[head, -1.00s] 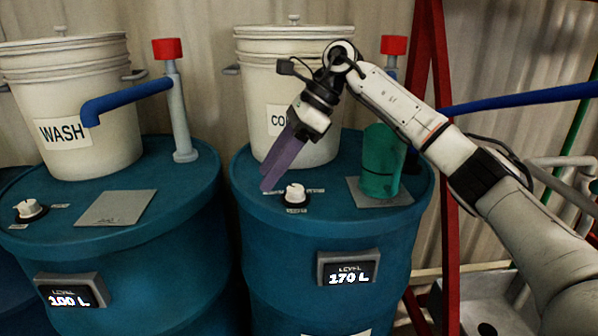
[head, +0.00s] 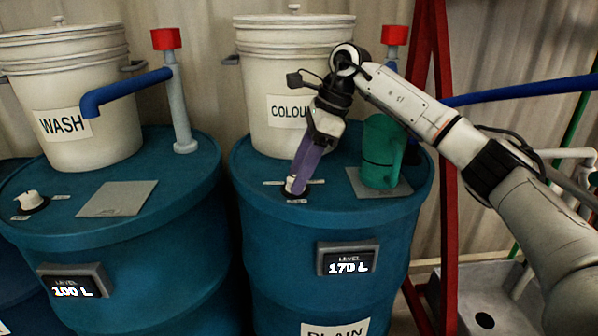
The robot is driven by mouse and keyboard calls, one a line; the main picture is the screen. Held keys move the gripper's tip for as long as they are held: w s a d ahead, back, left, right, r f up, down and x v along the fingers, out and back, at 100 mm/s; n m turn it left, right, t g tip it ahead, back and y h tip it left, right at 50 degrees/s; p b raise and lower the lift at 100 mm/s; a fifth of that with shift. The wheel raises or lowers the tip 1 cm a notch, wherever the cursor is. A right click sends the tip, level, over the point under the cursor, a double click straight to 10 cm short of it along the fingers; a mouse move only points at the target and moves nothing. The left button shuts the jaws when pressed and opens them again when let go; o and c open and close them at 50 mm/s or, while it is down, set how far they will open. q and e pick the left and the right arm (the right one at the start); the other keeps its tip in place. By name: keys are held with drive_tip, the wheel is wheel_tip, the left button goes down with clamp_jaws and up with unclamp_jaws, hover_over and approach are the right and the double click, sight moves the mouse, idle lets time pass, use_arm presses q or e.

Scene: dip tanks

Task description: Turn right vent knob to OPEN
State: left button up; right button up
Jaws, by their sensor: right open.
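The right vent knob (head: 289,188) is a white knob on a dark base on top of the right blue drum (head: 330,225). Small labels lie around it. My right gripper (head: 296,186) points down with its purple fingers at the knob and partly hides it. The fingers are open; I cannot tell whether they touch the knob. The knob's pointer is hidden. The left vent knob (head: 30,199) is white and sits on the left drum (head: 150,228). My left gripper is not in view.
A green jug (head: 380,155) stands on a grey plate (head: 362,189) right of the knob. A COLOUR bucket (head: 268,135) is behind it. A WASH bucket (head: 90,140) and a red-capped post with a blue spout (head: 130,90) stand on the left drum. A red frame (head: 447,250) rises at right.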

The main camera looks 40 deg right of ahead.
drive_tip(key=shift+f, duration=0.1)
drive_tip(key=c, duration=1.1)
drive_tip(key=shift+o, duration=0.2)
drive_tip(key=shift+a+m+t, duration=0.1)
drive_tip(key=shift+m+t, duration=0.2)
drive_tip(key=m+t+h, duration=0.1)
drive_tip(key=m, duration=0.2)
drive_tip(key=shift+s+a+m+p, duration=0.1)
drive_tip(key=shift+m+p, duration=0.2)
drive_tip(key=shift+m, duration=0.1)
drive_tip(key=m+h, duration=0.1)
drive_tip(key=m, duration=0.3)
drive_tip(key=shift+a+m+t+h, duration=0.15)
drive_tip(key=shift+m+t+h, duration=0.15)
drive_tip(key=shift+h, duration=0.1)
drive_tip(key=m+h, duration=0.1)
drive_tip(key=m, duration=0.3)
drive_tip(key=shift+a+h, duration=0.15)
drive_tip(key=shift+h, duration=0.25)
drive_tip(key=m+h, duration=0.1)
drive_tip(key=m, duration=0.3)
drive_tip(key=shift+a+m, duration=0.1)
drive_tip(key=shift+m, duration=0.2)
drive_tip(key=shift+m+h, duration=0.3)
